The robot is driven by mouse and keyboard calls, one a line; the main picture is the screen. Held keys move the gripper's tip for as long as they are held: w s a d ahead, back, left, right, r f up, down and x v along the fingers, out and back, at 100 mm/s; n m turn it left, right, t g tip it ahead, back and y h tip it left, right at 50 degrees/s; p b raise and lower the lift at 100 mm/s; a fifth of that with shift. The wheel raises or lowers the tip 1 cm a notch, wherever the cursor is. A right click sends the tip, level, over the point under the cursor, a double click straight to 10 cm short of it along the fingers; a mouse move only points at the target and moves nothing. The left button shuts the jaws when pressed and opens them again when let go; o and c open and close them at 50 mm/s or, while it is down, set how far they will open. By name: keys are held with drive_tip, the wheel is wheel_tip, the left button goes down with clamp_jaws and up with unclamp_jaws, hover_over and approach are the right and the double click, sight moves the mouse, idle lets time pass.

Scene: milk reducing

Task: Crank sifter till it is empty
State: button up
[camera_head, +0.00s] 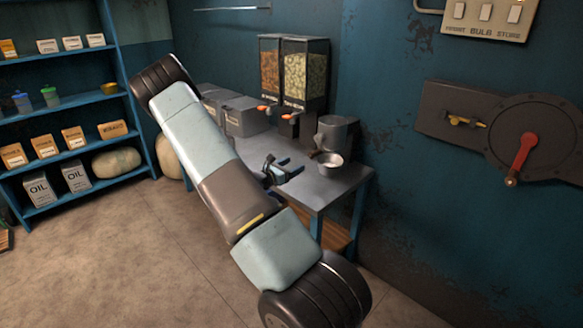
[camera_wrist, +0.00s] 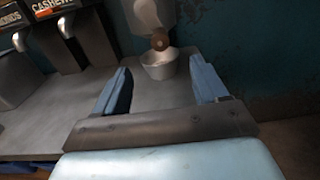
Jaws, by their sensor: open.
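The sifter (camera_head: 338,131) is a grey metal vessel at the right end of the metal table, near the wall. It shows at the top of the wrist view (camera_wrist: 148,12), cut off by the frame. Its crank has a round brown knob (camera_wrist: 159,42), facing my gripper. Whether the sifter holds anything is hidden. My gripper (camera_head: 293,169) is open and empty above the table, left of the bowl. Its blue fingers point toward the bowl and knob, apart from both.
Two clear dispensers (camera_head: 305,72) with nuts stand on the table (camera_head: 308,184), left of the sifter. Grey bins (camera_head: 243,117) sit farther left. A wall panel with a red lever (camera_head: 525,152) is at right. Blue shelves (camera_head: 75,105) stand at left.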

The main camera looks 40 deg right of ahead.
sight(310, 156)
drive_tip(key=w+r, duration=0.3)
drive_tip(key=w, duration=0.4)
drive_tip(key=s+r, duration=0.3)
drive_tip(key=r, duration=0.3)
drive_tip(key=s+f, duration=0.3)
drive_tip(key=s, duration=0.4)
drive_tip(key=w+f, duration=0.3)
drive_tip(key=f, duration=0.4)
drive_tip(key=d, duration=0.8)
drive_tip(key=w+d, duration=0.1)
drive_tip(key=d, duration=0.4)
drive_tip(key=shift+r, duration=0.4)
drive_tip(key=c, duration=1.1)
drive_tip(key=shift+c, duration=0.2)
